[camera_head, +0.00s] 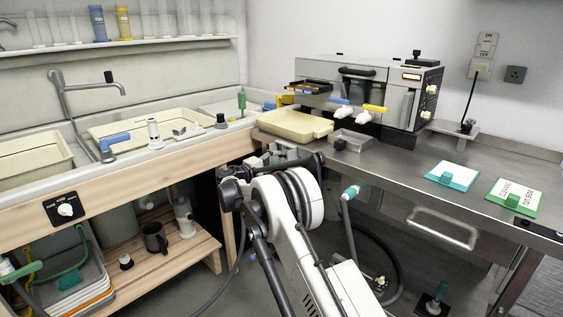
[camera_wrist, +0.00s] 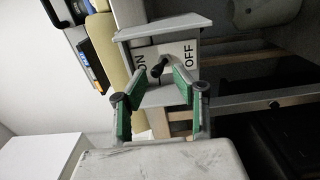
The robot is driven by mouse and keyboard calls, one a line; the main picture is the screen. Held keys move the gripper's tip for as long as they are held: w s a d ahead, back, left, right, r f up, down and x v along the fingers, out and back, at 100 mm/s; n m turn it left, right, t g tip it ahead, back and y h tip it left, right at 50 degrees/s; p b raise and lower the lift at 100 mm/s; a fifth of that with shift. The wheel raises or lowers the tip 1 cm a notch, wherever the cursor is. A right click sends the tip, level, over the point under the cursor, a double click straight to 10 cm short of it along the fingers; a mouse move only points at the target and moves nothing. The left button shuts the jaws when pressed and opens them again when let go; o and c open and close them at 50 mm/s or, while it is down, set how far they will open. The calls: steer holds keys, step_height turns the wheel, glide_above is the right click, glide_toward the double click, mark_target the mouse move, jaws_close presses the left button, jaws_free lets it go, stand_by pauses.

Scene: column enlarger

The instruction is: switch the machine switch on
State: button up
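The machine switch (camera_wrist: 158,66) shows in the wrist view as a short black lever on a pale plate. The plate is marked ON on the left and OFF on the right, under a grey hood (camera_wrist: 165,27). The lever stands between the two marks; I cannot tell which way it is set. My gripper (camera_wrist: 160,80) is open, its two green-padded fingers apart, with their tips near the plate and the lever in line with the gap. I see nothing held. In the head view I cannot make out the switch, and my arm hides much of the gripper.
A cream tray (camera_head: 296,124) lies on the metal counter near my arm. A grey machine (camera_head: 376,72) with coloured-handled valves stands behind it. A wooden-fronted sink bench (camera_head: 120,185) is on the left. Two green-edged cards (camera_head: 452,175) (camera_head: 514,196) lie on the right counter.

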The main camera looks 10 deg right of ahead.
steer(key=shift+v, duration=2.7)
steer(key=shift+a, duration=0.1)
steer(key=v, duration=1.1)
steer(key=shift+s+a, duration=0.2)
steer(key=shift+a, duration=0.15)
steer(key=s+d+r+g+y+p, duration=0.25)
steer(key=s+d+r, duration=0.45)
steer(key=r, duration=0.4)
steer(key=s+d+r+m+y+p, duration=0.1)
steer(key=s+d+r+y, duration=0.1)
steer(key=s+d+r, duration=0.3)
steer(key=s+d+r+m+y+p, duration=0.1)
steer(key=s+d+r+y, duration=0.15)
steer(key=s, duration=0.45)
steer(key=s+d+r+m+g+y+p, duration=0.1)
steer(key=s+y, duration=0.1)
steer(key=s, duration=0.8)
steer(key=s+d+r+m+y+p, duration=0.1)
steer(key=s+r+y+p, duration=0.1)
steer(key=s, duration=0.8)
steer(key=s+a+f+m+y+p, duration=0.1)
steer(key=s+f+y, duration=0.1)
steer(key=s, duration=0.6)
steer(key=s+a+f+m+y+p, duration=0.1)
steer(key=s+a+f+y, duration=0.1)
steer(key=s, duration=0.6)
steer(key=shift+s+a+f+m+t, duration=0.15)
steer(key=shift+a+m+t, duration=0.15)
steer(key=shift+t, duration=0.15)
